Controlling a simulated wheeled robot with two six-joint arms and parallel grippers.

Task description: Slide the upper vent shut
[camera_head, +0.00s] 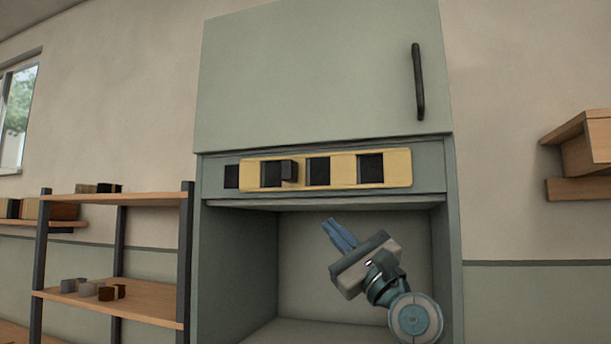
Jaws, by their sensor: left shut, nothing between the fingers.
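The upper vent is a pale yellow slider plate (341,171) set in a grey-green strip below the cabinet's upper door. Dark openings show through the windows in the plate, and another dark opening (232,176) lies uncovered just left of the plate's left end. A small black knob (290,171) sticks out from the plate near its left window. My left gripper (329,222) has blue fingers pointing up and left. It is shut and empty, below the plate and to the right of the knob, in front of the open compartment. It appears apart from the vent. My right gripper is out of view.
The grey-green cabinet door (315,80) above has a black vertical handle (418,82). The open compartment (300,265) below looks empty. A wooden shelf rack (110,305) with small blocks stands left. A wooden wall shelf (578,189) is at right.

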